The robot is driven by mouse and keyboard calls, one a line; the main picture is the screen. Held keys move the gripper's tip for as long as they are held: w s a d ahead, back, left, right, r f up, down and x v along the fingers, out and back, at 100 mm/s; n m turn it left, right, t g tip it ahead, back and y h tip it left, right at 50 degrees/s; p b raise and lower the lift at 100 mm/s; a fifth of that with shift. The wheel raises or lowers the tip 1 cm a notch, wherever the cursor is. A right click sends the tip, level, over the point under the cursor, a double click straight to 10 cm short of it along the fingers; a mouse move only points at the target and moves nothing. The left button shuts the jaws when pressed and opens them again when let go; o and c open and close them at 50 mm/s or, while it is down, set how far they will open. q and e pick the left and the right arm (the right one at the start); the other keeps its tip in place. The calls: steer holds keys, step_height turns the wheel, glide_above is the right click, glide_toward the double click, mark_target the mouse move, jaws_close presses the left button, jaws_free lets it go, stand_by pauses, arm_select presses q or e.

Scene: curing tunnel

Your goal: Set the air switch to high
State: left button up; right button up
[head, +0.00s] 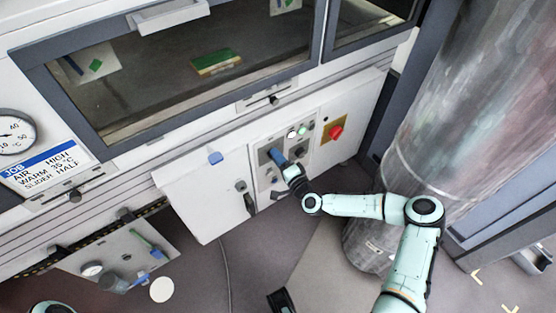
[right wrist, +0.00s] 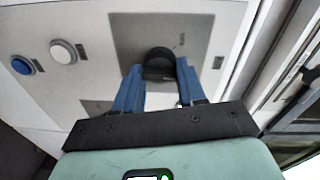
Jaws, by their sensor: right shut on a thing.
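The air switch looks to be the black rotary knob (right wrist: 160,65) on a grey plate of the control panel, seen in the right wrist view. My right gripper (right wrist: 156,80) is shut on it, one blue finger on each side. The small mark beside the knob is too small to read, and the gripper hides part of the knob. In the head view my right gripper (head: 277,156) is at the control panel (head: 258,160) and covers the knob.
A job card (head: 45,168) reads AIR HIGH, WARM 35 °C, SLIDER HALF. A red button (head: 336,132) sits right of the panel. A white cabinet door (head: 205,195) stands to its left. A large grey cylinder (head: 445,110) stands at the right.

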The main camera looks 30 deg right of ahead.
arm_select(q)
steer(key=shift+w+a+f+t+b, duration=0.2)
steer(key=shift+w+a+f+b, duration=0.05)
steer(key=shift+w+f+b, duration=0.3)
steer(key=shift+w+a+f+t+b, duration=0.2)
steer(key=shift+w+f+b, duration=0.25)
steer(key=shift+w+f, duration=0.15)
arm_select(e)
steer(key=shift+m+y, duration=0.5)
steer(key=shift+m, duration=4.1)
steer(key=o, duration=1)
arm_select(q)
steer(key=shift+s+d+r+g+p, duration=0.2)
steer(key=shift+s+r+p, duration=0.1)
steer(key=shift+s+r, duration=0.15)
steer(key=shift+s+d+r+g+p, duration=0.1)
steer(key=shift+s+d+r+p, duration=0.15)
steer(key=shift+s, duration=0.3)
arm_select(e)
steer(key=s, duration=0.4)
steer(key=s+d, duration=0.1)
steer(key=s, duration=0.8)
steer(key=shift+s+d+r, duration=0.15)
steer(key=shift+r, duration=0.25)
